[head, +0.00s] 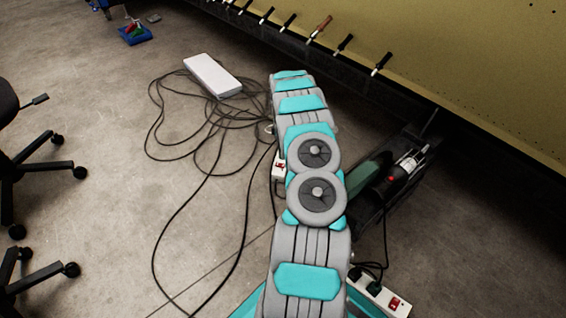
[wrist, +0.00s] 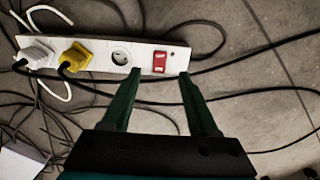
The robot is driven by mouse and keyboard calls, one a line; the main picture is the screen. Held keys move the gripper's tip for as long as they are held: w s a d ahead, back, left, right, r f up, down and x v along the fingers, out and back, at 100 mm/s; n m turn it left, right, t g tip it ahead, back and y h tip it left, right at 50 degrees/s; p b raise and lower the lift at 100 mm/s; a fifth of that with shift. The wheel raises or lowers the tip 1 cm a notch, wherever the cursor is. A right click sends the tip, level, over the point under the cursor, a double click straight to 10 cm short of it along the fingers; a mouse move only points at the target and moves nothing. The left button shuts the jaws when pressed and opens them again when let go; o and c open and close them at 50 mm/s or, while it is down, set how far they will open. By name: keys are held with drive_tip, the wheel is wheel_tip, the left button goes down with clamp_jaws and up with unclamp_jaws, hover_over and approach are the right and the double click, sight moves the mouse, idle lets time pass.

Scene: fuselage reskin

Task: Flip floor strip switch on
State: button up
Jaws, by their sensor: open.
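In the wrist view a white floor strip (wrist: 188,56) lies on the concrete, with a red rocker switch (wrist: 160,61) near its right end. My gripper (wrist: 159,75) is open and empty, its two dark green fingers reaching to the strip's near edge. The switch sits between and just beyond the fingertips. I cannot tell if the fingers touch the strip, or which way the rocker is tilted. In the head view, part of a white strip with a red switch (head: 281,166) shows beside my arm. My gripper is hidden there behind my arm.
A white plug (wrist: 36,54) and a yellow plug (wrist: 82,57) sit in the strip; one socket (wrist: 121,57) is empty. Loose black cables (head: 190,130) cover the floor. Another strip (head: 372,292) lies at lower right. A white box (head: 212,76) lies beyond; a yellow panel (head: 470,70) stands right.

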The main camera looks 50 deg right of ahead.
sight(280, 165)
wheel_tip(280, 165, down, 8)
drive_tip(key=shift+r+b, duration=0.15)
drive_tip(key=shift+b, duration=0.15)
clamp_jaws()
idle(0.6)
